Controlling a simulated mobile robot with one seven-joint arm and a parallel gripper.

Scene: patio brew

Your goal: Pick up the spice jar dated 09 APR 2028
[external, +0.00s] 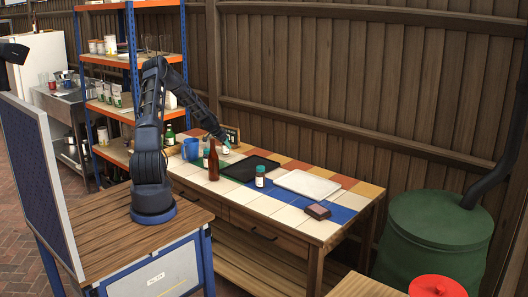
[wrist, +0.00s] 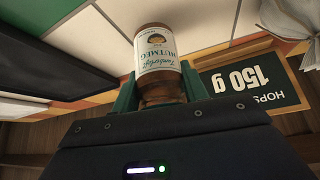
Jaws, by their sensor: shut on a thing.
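My gripper (wrist: 160,88) is shut on a brown glass spice jar (wrist: 155,52) with a white label reading "NUTMEG". The green fingers sit on either side of the jar. No date can be read on its visible side. In the external view my gripper (external: 225,143) is over the back left of the tiled table, and the held jar (external: 226,150) shows small at its end. I cannot tell how far it is from the table top. A second jar (external: 260,177) with a white label and teal cap stands by the black tray's front right; its date is too small to read.
A brown bottle (external: 213,162) stands close in front of my gripper. A black tray (external: 249,169), white tray (external: 307,184) and dark box (external: 317,211) lie rightward.

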